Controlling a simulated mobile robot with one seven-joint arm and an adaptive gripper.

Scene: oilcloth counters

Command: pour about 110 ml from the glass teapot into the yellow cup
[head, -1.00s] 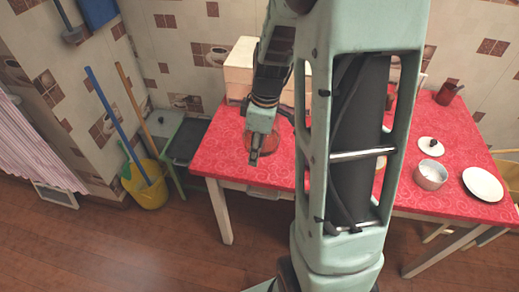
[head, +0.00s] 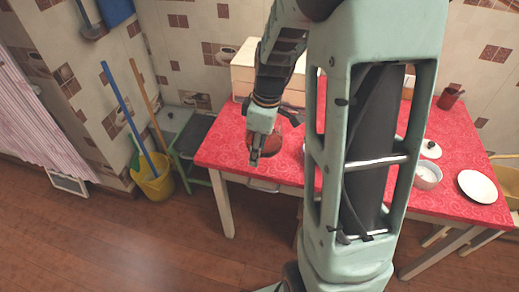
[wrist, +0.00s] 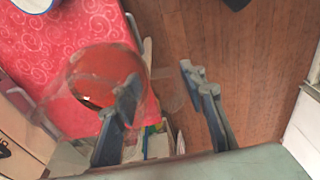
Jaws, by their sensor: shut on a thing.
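The glass teapot (wrist: 105,75), holding red-amber liquid, is at the left of the wrist view. It also shows in the head view (head: 289,142), partly behind my gripper (head: 256,157). My gripper's fingers (wrist: 165,95) stand either side of a faint clear part of the teapot, which looks like its handle, and are shut on it. The teapot is near the table's front left edge. I cannot tell how far it is above the cloth or how much it tilts. I cannot make out the yellow cup; my arm hides the middle of the table.
The red patterned table (head: 225,150) has a pale box (head: 243,68) at the back. At right are a white bowl (head: 427,177), a lid (head: 430,149), a white plate (head: 477,187) and a red pot (head: 450,98). A yellow bucket (head: 155,184) stands on the floor at left.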

